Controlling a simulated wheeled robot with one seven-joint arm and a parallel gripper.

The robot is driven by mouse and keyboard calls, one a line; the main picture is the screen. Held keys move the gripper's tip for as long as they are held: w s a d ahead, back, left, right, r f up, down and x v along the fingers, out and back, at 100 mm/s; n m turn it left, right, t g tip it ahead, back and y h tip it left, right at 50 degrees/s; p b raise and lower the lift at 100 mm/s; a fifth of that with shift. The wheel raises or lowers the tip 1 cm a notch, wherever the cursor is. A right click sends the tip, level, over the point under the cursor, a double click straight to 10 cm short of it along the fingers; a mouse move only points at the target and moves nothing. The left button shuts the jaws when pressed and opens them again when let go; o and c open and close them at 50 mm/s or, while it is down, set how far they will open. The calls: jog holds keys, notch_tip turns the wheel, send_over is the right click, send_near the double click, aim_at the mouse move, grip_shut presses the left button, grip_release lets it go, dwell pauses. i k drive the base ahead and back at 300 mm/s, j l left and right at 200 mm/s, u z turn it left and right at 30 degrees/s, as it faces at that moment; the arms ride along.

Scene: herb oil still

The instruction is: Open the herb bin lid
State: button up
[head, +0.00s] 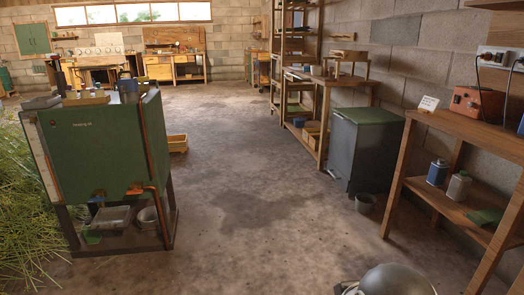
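A dark grey, box-shaped bin (362,158) stands on the floor against the right wall in the head view. Its flat green lid (368,116) lies shut on top. It is the only lidded bin I can make out, and no label on it is readable, so I cannot confirm that it is the herb bin. My gripper is not in view; only a rounded grey part of my own body shows at the bottom edge, well short of the bin.
A green tank (100,150) on a dark stand is at left, beside heaped green herbs (25,200). A wooden shelf (455,205) with bottles stands at right. The middle concrete floor (250,215) is clear.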

aim_at(368, 116)
jog(key=i, duration=1.05)
jog(key=i+z, duration=0.1)
jog(key=i, duration=0.95)
jog(key=i+j+z, duration=0.15)
jog(key=i+z, duration=0.35)
jog(key=i+j+z, duration=0.35)
jog(key=z, duration=0.15)
jog(key=i+j+z, duration=0.7)
jog(key=j+z, duration=0.15)
jog(key=j, duration=0.2)
jog(key=i+j+z, duration=0.2)
jog(key=k+j, duration=0.05)
jog(key=j, duration=0.05)
